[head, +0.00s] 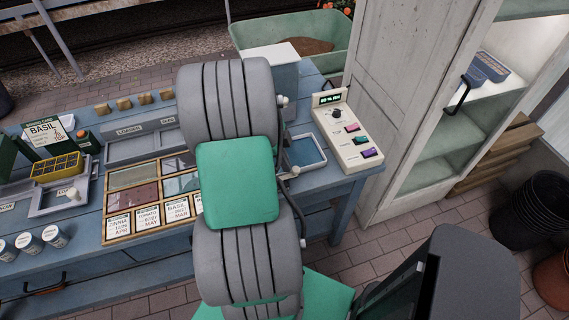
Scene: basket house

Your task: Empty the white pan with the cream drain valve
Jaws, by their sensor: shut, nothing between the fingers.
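A white-rimmed pan (322,158) with blue in it sits on the blue table, just right of my arm. Its left part is hidden by the arm. A small pale knob (295,170) shows at its near left edge; I cannot tell whether it is the drain valve. Another pan, pale grey (40,211), stands at the left of the table with a cream knob (73,193) on it. My grey and teal arm crosses the middle of the view. I cannot see the gripper's fingers.
A cream control box (345,135) with coloured buttons stands at the table's right end. A white box (268,62) stands behind my arm. A wooden frame of seed cards (107,223), a yellow tray (57,168) and several cans (28,243) occupy the left. A cabinet (413,90) stands right.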

